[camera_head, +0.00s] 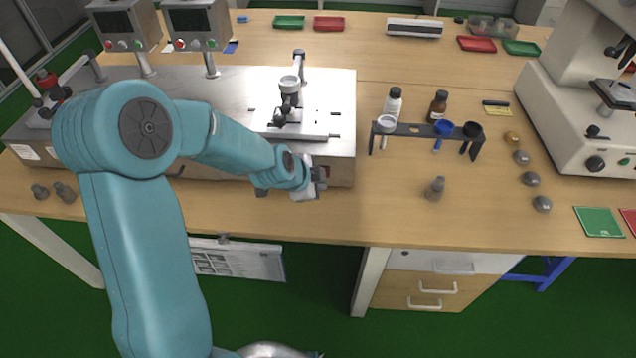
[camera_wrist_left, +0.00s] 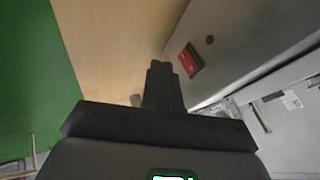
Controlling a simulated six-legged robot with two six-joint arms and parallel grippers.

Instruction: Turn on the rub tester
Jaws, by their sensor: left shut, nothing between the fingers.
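The rub tester (camera_head: 230,95) is a wide machine with a metal top on the left half of the table, with a rubbing arm and a flat plate at its right end. A red rocker switch (camera_wrist_left: 190,60) shows on its front face in the left wrist view. My left gripper (camera_head: 318,182) is at the tester's front right, partly hiding that face in the head view. In the left wrist view its dark fingers (camera_wrist_left: 158,70) are together and empty, pointing along the face just left of the switch. I cannot tell whether they touch it.
Two control boxes with screens (camera_head: 195,22) stand above the tester. A black rack (camera_head: 410,128) with small cups, bottles and a grey weight (camera_head: 435,188) are to the right. A white machine (camera_head: 585,90) stands at the far right. The table's front strip is mostly clear.

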